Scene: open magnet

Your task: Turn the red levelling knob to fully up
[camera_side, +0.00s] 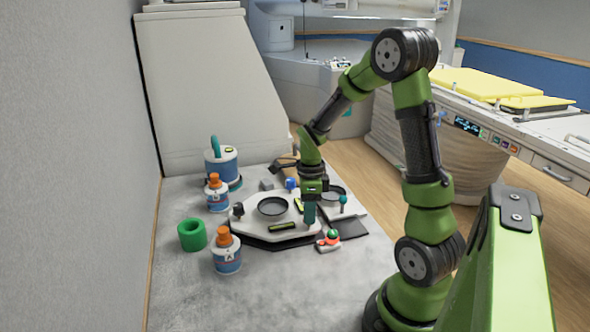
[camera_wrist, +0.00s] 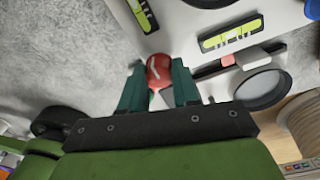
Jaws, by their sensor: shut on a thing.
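In the side view my gripper (camera_side: 310,213) points down at the front right of the white plate (camera_side: 245,226), and I cannot make out the knob there for certain. Yellow-green level vials (camera_wrist: 230,32) lie on the plate; one also shows along its front edge in the side view (camera_side: 282,227).
A red and white piece with a green spot (camera_side: 330,241) lies right of my fingertips. A blue knob (camera_side: 291,184) and a teal-topped post (camera_side: 343,200) stand nearby. Orange-capped bottles (camera_side: 227,256) and a green ring (camera_side: 192,235) stand left. The front grey tabletop is clear.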

